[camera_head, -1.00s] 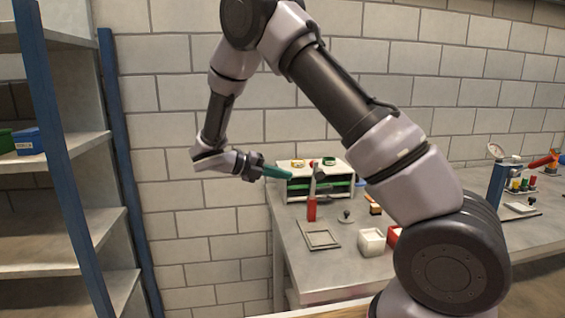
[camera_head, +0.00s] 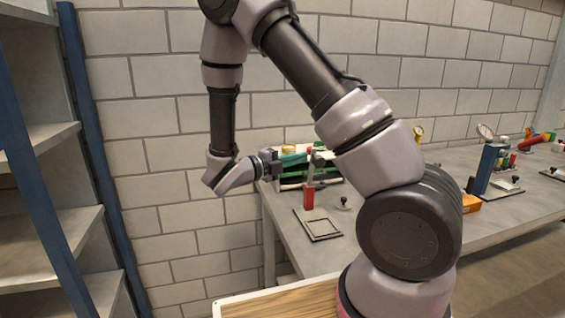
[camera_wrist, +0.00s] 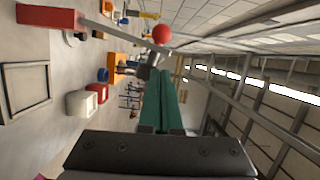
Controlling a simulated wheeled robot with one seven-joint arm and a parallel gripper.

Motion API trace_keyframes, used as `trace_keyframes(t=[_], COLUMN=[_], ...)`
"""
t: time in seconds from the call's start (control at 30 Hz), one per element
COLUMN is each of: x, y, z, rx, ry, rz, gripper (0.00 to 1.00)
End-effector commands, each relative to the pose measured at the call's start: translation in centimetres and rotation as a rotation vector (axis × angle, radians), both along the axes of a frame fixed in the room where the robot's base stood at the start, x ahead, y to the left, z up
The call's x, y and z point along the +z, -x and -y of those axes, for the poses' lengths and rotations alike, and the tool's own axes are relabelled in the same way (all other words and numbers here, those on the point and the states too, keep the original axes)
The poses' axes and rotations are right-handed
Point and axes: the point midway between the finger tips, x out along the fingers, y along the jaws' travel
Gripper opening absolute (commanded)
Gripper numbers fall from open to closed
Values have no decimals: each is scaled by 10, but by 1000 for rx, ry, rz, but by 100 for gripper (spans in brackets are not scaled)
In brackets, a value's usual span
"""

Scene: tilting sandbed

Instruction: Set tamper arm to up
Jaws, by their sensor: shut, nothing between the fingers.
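The tamper has a red post (camera_head: 309,197) on the bench, beside a flat square frame (camera_head: 321,228). Its thin grey arm rises steeply from the post to a red ball knob (camera_head: 309,152), with a grey cylindrical head beside the knob. In the wrist view, the post (camera_wrist: 50,17) is at upper left, and the arm (camera_wrist: 108,32) runs to the knob (camera_wrist: 161,34). My gripper (camera_head: 304,155) has green fingers, shut and empty, at knob height to its left. In the wrist view the fingertips (camera_wrist: 160,78) are close to the grey head (camera_wrist: 150,63); contact cannot be told.
A rack (camera_head: 290,184) stands behind the tamper. A small black knob (camera_head: 344,201) sits right of the post. A white box (camera_wrist: 82,103) and a red box (camera_wrist: 98,92) stand on the bench. A blue-posted shelf (camera_head: 45,140) is at left. My arm hides part of the bench.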

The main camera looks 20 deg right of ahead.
Motion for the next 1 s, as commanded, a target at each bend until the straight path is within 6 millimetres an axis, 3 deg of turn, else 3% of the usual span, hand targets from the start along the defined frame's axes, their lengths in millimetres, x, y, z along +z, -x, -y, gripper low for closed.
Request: trace_keyframes(t=[0.03, 0.3, 0.77, 1.0], x=[0, -2, -2, 1], y=[-3, -33, -38, -58], z=[9, 21, 22, 22], rx=[-5, -2, 1, 0], ry=[-1, -1, 0, 1], rz=[1, 2, 1, 1], gripper=[0, 0, 0, 0])
